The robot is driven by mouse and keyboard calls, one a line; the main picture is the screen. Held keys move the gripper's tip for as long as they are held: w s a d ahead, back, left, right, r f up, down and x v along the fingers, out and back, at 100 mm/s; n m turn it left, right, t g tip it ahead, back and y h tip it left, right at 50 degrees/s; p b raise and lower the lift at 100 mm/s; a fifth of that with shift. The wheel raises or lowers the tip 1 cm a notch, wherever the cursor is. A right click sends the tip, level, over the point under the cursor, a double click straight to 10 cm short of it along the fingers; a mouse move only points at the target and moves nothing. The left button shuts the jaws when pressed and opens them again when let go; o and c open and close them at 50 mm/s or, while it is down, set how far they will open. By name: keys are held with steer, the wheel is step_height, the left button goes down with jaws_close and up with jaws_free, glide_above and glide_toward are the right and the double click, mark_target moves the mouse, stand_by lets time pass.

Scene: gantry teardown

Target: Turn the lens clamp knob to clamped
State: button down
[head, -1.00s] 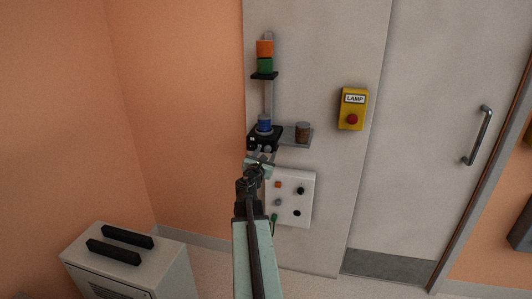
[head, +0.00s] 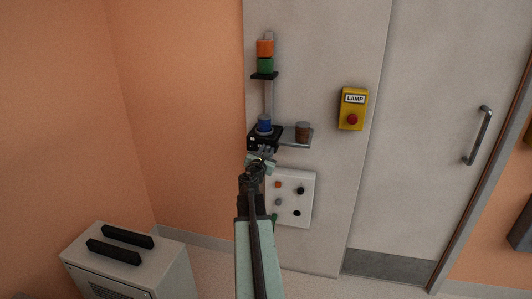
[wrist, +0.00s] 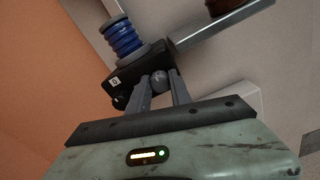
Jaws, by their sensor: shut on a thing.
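The lens clamp knob (wrist: 159,78) is a small grey round knob on the front of a black clamp block (wrist: 127,77). In the wrist view my gripper (wrist: 160,86) has its two grey fingers on either side of the knob, shut on it. A blue ribbed lens piece (wrist: 122,38) stands on top of the block. The block also shows in the head view (head: 262,139), with my gripper (head: 262,156) just below it. The fingers partly hide the knob, and I cannot read its clamp position.
A brown cylinder (head: 303,131) sits on a grey shelf (head: 290,143) right of the block. Below is a white panel (head: 305,182) with several small knobs. A yellow lamp box (head: 352,110) is on the wall at right. A grey cabinet (head: 170,268) stands lower left.

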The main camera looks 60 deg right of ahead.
steer(key=m, duration=0.4)
steer(key=shift+s+d+m, duration=0.1)
steer(key=shift+d+m, duration=0.05)
steer(key=shift+m, duration=0.25)
steer(key=m, duration=0.8)
steer(key=shift+m, duration=2.3)
steer(key=c, duration=1.2)
jaws_free()
steer(key=shift+o, duration=0.2)
